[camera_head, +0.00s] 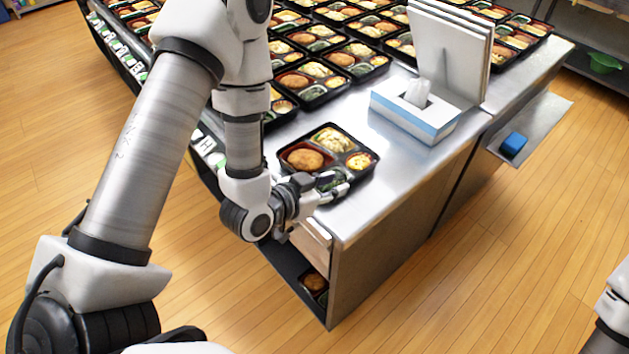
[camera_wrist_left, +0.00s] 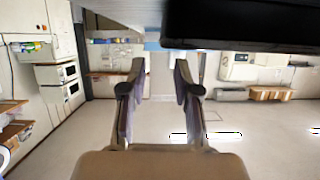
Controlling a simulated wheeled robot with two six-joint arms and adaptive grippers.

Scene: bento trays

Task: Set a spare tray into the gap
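A black bento tray (camera_head: 370,172) with a round brown patty, pale and yellow food and greens lies alone near the front corner of the steel counter. My left gripper (camera_head: 336,186) is at its front edge, overlapping its front compartment in the head view. In the left wrist view, the gripper's two fingers (camera_wrist_left: 160,80) are apart with nothing seen between them. A black tray-like underside (camera_wrist_left: 240,25) fills the upper right there. Whether the fingers touch the tray, I cannot tell. Several filled trays (camera_head: 309,94) stand in rows behind. My left arm hides part of the rows, and I cannot make out the gap. My right gripper is out of view.
A blue and white tissue box (camera_head: 414,112) and an upright pale panel (camera_head: 447,50) stand right of the lone tray. Another tray (camera_head: 313,283) sits on a lower shelf. A blue item (camera_head: 513,144) lies on a side shelf. Bare counter (camera_head: 385,150) lies between tray and box.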

